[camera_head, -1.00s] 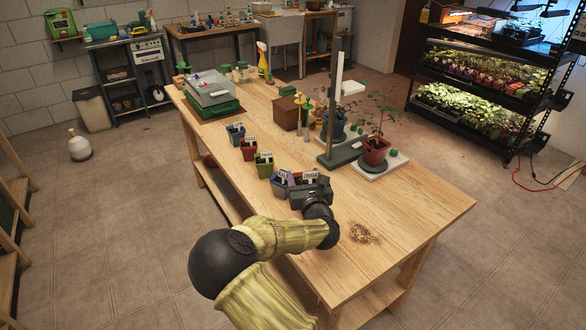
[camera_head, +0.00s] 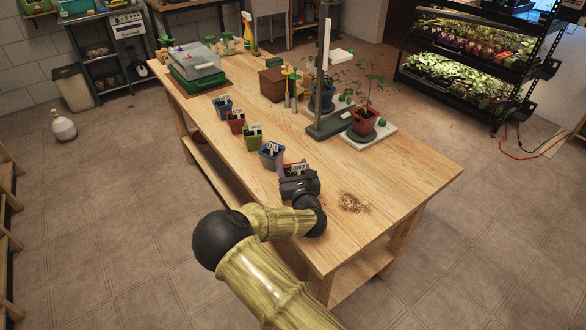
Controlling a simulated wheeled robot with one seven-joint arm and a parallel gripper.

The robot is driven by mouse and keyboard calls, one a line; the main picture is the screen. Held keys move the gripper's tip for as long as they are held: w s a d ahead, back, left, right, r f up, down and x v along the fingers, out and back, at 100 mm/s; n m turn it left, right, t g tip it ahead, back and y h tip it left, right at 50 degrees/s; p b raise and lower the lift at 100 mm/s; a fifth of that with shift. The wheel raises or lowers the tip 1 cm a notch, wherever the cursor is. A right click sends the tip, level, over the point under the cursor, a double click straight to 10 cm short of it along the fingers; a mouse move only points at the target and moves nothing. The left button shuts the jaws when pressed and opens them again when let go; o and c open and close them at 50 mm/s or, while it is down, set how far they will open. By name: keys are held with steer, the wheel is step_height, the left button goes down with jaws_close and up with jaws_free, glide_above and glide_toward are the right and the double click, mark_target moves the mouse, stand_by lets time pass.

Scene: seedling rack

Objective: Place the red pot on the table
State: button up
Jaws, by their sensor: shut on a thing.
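My gripper (camera_head: 299,184) is over the near part of the wooden table (camera_head: 400,179). It is shut on a small purplish pot (camera_head: 283,170) with a white label, which shows just beyond it and is partly hidden. I cannot tell whether that pot touches the table top. A small red pot (camera_head: 236,127) with a label stands in the row on the table, farther back to the left. A larger terracotta-red pot (camera_head: 364,125) with a leafy plant stands on a white slab at the right.
A blue pot (camera_head: 271,158) stands close behind the held pot, then a green pot (camera_head: 253,142) and another blue pot (camera_head: 223,108). A dark board with an upright post (camera_head: 325,70) is right of the row. Spilled soil (camera_head: 353,202) lies right of my gripper.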

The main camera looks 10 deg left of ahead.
steer(key=shift+f, duration=0.15)
steer(key=o, duration=1.1)
steer(key=shift+c, duration=0.2)
steer(key=shift+r, duration=0.3)
steer(key=shift+s+d+f, duration=0.15)
steer(key=shift+s, duration=0.1)
steer(key=b+v, duration=0.1)
steer(key=v, duration=1)
steer(key=shift+s+d, duration=0.1)
steer(key=shift+s, duration=0.1)
